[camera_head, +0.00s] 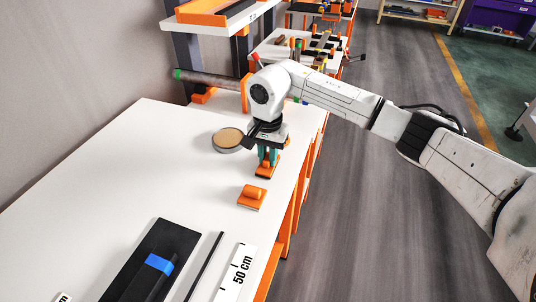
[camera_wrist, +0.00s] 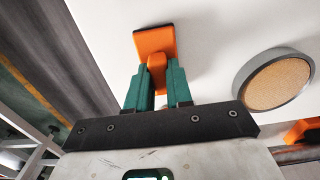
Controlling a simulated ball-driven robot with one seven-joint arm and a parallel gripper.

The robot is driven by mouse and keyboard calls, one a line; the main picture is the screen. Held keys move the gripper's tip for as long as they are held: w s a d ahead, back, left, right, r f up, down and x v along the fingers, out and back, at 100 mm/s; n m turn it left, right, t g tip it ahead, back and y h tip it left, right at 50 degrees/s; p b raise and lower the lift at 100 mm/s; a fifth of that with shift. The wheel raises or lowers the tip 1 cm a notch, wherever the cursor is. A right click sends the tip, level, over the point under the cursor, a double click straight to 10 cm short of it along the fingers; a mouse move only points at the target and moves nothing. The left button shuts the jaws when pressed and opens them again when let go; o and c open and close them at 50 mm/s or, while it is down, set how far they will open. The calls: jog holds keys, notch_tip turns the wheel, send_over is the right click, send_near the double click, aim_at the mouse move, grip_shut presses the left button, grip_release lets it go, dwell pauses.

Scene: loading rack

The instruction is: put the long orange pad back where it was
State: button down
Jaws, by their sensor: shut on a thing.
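My gripper (camera_head: 268,157) points down near the right edge of the white table. Its teal fingers are shut on the raised handle of an orange pad (camera_head: 265,171). In the wrist view, the gripper (camera_wrist: 158,82) has the handle between its fingers, and the pad's flat orange plate (camera_wrist: 154,41) with a dark edge extends beyond them. I cannot tell whether the pad touches the table or hangs just above it. A second orange pad (camera_head: 251,197) with a rounded handle lies on the table in front of the held one.
A round grey dish with a tan top (camera_head: 228,139) stands just left of my gripper; it also shows in the wrist view (camera_wrist: 275,80). A black mat (camera_head: 140,262) with a blue-marked item and a 50 cm ruler (camera_head: 238,272) lie nearer. The table's left middle is clear.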

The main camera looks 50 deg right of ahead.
aim_at(268, 156)
jog(key=c, duration=1)
grip_release()
jog(key=shift+f, duration=0.1)
notch_tip(268, 156, up, 12)
jog(key=shift+r+b, duration=0.2)
jog(key=shift+b, duration=0.55)
